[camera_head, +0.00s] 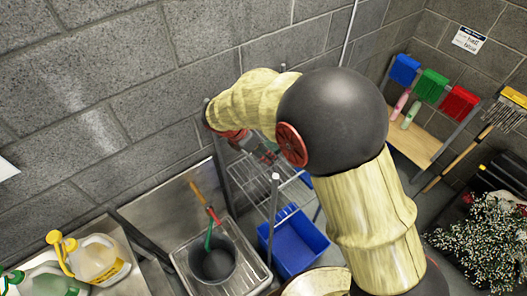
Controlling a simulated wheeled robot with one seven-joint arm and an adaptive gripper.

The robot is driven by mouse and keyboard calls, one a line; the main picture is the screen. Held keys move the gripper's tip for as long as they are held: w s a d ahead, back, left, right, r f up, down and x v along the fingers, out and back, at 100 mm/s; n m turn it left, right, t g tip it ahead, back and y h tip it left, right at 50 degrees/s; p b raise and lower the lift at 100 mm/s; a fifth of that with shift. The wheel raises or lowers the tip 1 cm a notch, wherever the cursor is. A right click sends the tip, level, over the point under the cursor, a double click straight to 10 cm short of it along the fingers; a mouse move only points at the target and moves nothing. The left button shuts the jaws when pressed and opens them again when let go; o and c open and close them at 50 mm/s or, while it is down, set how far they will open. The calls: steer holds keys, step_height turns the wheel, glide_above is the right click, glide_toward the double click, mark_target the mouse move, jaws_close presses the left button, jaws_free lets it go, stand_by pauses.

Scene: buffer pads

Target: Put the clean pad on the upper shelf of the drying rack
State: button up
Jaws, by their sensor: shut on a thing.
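The drying rack (236,183) is a grey metal frame with wire shelves, standing against the block wall in the middle of the view. My arm covers much of its right side. My gripper (266,153) is in front of the rack's upper part, close to its posts, and pointing down to the right. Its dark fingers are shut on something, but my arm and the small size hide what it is. I cannot make out the clean pad. I cannot tell whether the gripper touches the rack.
A blue bin (297,240) stands low by the rack. A sink (184,262) left of it holds a dark bucket (214,262) with brushes. Jugs (98,260) stand at the lower left. Coloured dustpans (432,86) hang at the right, above a speckled mop-like heap (485,245).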

steer(key=shift+f, duration=0.4)
steer(key=shift+f, duration=0.15)
steer(key=o, duration=1.3)
steer(key=b+v, duration=0.1)
steer(key=v, duration=1.1)
